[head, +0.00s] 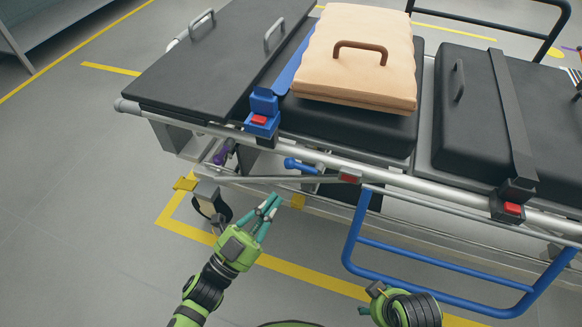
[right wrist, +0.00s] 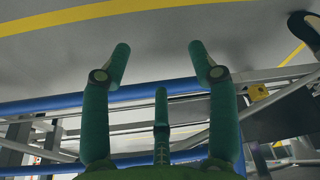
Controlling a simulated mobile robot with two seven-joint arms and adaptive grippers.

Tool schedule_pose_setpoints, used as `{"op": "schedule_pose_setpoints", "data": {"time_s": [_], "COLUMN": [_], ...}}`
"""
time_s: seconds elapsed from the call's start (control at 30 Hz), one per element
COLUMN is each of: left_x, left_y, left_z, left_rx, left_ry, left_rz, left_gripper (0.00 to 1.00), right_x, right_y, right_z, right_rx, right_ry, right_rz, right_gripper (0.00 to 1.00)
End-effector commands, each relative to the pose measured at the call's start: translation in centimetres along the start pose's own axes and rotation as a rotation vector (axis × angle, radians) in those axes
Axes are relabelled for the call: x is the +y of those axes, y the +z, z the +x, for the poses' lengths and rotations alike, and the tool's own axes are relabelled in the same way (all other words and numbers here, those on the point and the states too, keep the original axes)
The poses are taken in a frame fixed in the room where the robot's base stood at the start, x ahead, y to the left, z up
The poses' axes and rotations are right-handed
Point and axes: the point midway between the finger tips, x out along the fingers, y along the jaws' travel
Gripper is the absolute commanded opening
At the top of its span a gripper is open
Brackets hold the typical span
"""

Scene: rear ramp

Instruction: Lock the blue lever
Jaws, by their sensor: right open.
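A short blue lever (head: 297,164) with a rounded end sticks out under the stretcher's near side rail, left of the middle in the head view. My left gripper (head: 270,204) is below and left of it, apart from it, with nothing seen in it. Its fingers look close together, but I cannot tell whether they are shut. My right gripper (right wrist: 160,60) is open and empty in the right wrist view, with blue tubing beyond its fingers. In the head view its fingers are mostly hidden at the bottom edge. I cannot make out the lever in the right wrist view.
The stretcher carries black pads (head: 200,62) and a beige cushion (head: 353,40). A blue side rail (head: 440,255) hangs down on the near right. A purple lever (head: 221,153) and yellow pedals (head: 186,183) are at the left. Grey floor (head: 90,200) is free in front.

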Motion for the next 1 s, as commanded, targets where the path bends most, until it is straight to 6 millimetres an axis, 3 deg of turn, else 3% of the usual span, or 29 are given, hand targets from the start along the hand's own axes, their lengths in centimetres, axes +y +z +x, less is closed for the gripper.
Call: {"op": "schedule_pose_setpoints", "data": {"time_s": [0.23, 0.37, 0.8, 1.0], "left_x": [0.0, -0.1, -0.1, 0.2], "left_y": [0.1, 0.1, 0.1, 2.9], "left_z": [0.2, 1.4, 10.5, 9.0], "left_rx": [-0.002, -0.001, 0.0, -0.005], "left_ry": [0.0, -0.001, -0.002, 0.002], "left_rz": [-0.001, -0.001, -0.001, -0.002], "left_gripper": [0.0, 0.0, 0.0, 0.0], "right_x": [0.0, -0.1, 0.0, 0.1], "right_y": [-0.1, -0.1, -0.3, -0.5], "right_z": [-0.1, -0.1, -0.4, -3.0], "right_rx": [0.0, 0.0, 0.006, 0.021], "right_ry": [-0.002, -0.002, -0.002, 0.001], "right_rz": [-0.001, -0.001, 0.0, 0.0], "right_gripper": [0.6, 0.6, 0.6, 0.6]}}
